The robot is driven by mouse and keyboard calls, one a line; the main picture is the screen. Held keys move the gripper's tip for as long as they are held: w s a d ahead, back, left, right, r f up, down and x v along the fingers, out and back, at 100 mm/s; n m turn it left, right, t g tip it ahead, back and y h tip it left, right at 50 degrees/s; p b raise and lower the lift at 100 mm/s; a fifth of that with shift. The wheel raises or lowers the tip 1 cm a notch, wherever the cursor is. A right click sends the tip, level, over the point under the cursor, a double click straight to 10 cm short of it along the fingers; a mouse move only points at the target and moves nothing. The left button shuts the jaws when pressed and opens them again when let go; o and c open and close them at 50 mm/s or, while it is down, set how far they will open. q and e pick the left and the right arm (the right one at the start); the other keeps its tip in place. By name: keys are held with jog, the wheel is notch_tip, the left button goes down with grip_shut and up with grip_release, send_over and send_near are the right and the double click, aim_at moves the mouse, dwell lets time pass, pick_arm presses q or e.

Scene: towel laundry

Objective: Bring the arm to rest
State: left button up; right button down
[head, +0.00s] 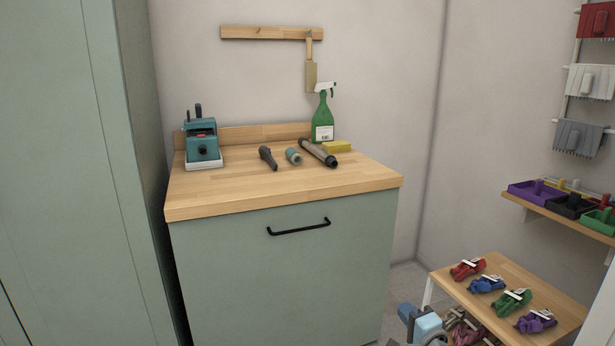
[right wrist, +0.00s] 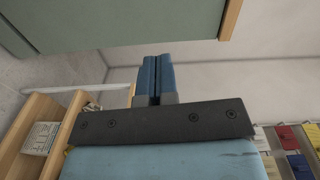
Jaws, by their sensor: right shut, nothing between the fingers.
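My right gripper (head: 406,311) shows at the bottom of the head view, low beside the small wooden table and in front of the cabinet's right side. In the right wrist view its two blue fingers (right wrist: 152,78) lie together, shut with nothing between them. Most of my right arm is below the picture. My left gripper is not in view.
A green cabinet (head: 285,285) with a wooden top carries a teal machine (head: 202,142), a green spray bottle (head: 322,118) and loose tools. The small table (head: 480,294) at right holds several colored bundles (head: 513,301). Shelf trays (head: 537,193) are above it.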

jog(key=d+r+n+h, duration=0.2)
jog(key=d+n, duration=0.1)
jog(key=d, duration=1.7)
jog(key=s+a+n+g+y, duration=0.3)
jog(key=s+a+n+y, duration=0.2)
jog(key=s+a+n, duration=1.35)
jog(key=s+a+r+y, duration=0.1)
jog(key=s+a+r, duration=0.3)
jog(key=s, duration=0.5)
jog(key=s+a+r+y, duration=0.2)
jog(key=s+a, duration=0.4)
jog(key=s, duration=0.3)
jog(key=w+a+r+m+t+h, duration=0.2)
jog(key=w+a+r+m+t, duration=0.1)
jog(key=a+r+m+t, duration=0.15)
pick_arm(q)
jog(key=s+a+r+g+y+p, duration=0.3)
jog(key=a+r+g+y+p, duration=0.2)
jog(key=p, duration=3.3)
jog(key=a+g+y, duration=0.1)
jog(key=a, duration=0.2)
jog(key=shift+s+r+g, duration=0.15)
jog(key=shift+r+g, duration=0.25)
pick_arm(e)
jog(key=s+d+r+g+h, duration=0.4)
jog(key=d+r+g+h, duration=0.2)
jog(key=d+g, duration=0.1)
jog(key=shift+d+r+m+h, duration=0.3)
jog(key=shift+d+r, duration=0.05)
jog(key=shift+d, duration=0.45)
